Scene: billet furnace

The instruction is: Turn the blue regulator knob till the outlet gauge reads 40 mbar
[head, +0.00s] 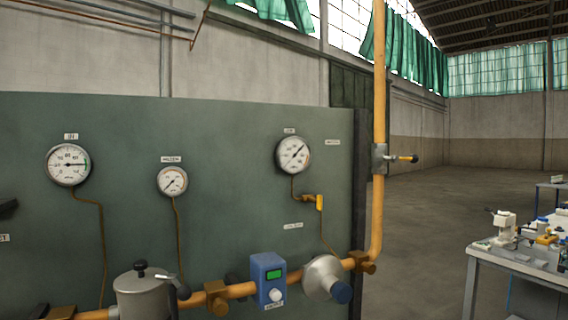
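Two more white gauges sit on the panel, at the left (68,164) and the middle (172,181). Neither of my grippers shows clearly in the head view.
A blue box with a green display (268,278) stands just left of the regulator. A grey canister (142,293) with a dark lever is further left. A yellow riser (378,90) with a valve handle stands right. A cluttered bench (520,265) is at far right; floor between is clear.

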